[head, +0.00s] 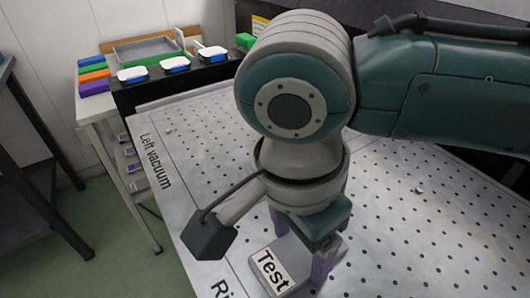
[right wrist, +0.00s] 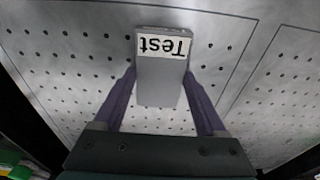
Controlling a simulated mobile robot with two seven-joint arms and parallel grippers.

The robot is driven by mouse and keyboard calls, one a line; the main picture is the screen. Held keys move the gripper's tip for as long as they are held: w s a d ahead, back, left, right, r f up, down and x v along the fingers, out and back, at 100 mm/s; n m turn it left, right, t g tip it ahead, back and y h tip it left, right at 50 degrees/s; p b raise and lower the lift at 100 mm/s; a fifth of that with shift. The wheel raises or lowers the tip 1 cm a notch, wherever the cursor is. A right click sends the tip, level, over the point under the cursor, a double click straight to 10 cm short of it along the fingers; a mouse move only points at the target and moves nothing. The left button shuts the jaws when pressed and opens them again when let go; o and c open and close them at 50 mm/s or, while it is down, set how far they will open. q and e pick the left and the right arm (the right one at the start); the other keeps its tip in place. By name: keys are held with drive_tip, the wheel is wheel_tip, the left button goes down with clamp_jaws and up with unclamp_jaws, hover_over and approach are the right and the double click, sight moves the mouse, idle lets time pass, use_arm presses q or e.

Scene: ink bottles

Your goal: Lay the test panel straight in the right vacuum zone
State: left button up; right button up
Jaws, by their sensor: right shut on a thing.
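The test panel (head: 289,251) is a grey block with a white "Test" label, low in the middle of the head view. In the right wrist view the panel (right wrist: 160,83) lies between the two purple fingers of my right gripper (right wrist: 160,78), which is shut on its sides. In the head view my right gripper (head: 312,258) points down, with its far finger mostly hidden. The panel is over or on the perforated vacuum table (head: 200,130); I cannot tell whether it touches. "Left vacuum" is printed at the table's left edge. Lettering beginning "Ri" shows near the panel. My left gripper is not in view.
A dark ledge (head: 133,97) with several white-and-blue items (head: 173,63) stands behind the table. A side table (head: 88,106) with a grey tray (head: 146,50) and coloured blocks (head: 93,74) is at the back left. The perforated surface around the panel looks clear.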

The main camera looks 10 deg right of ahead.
sight(287, 260)
drive_tip(key=o, duration=1.3)
drive_tip(key=shift+f, duration=0.1)
wheel_tip(287, 260, up, 12)
drive_tip(key=a+p, duration=0.2)
drive_tip(key=p, duration=0.1)
drive_tip(key=s+a+f+n+y, duration=0.3)
drive_tip(key=s+n+y, duration=0.25)
drive_tip(key=n, duration=0.25)
drive_tip(key=s+d+f+n+t+h, duration=0.1)
drive_tip(key=s+d+n, duration=0.1)
drive_tip(key=d, duration=0.2)
drive_tip(key=s+d+f+n+t+h, duration=0.1)
drive_tip(key=s+d+n, duration=0.1)
drive_tip(key=d, duration=0.3)
drive_tip(key=s+d+f+n+t+h, duration=0.1)
drive_tip(key=s+d+n+h, duration=0.1)
drive_tip(key=d+n, duration=0.2)
drive_tip(key=shift+s+d+f, duration=0.15)
drive_tip(key=shift+s+d, duration=0.2)
drive_tip(key=shift+d, duration=0.35)
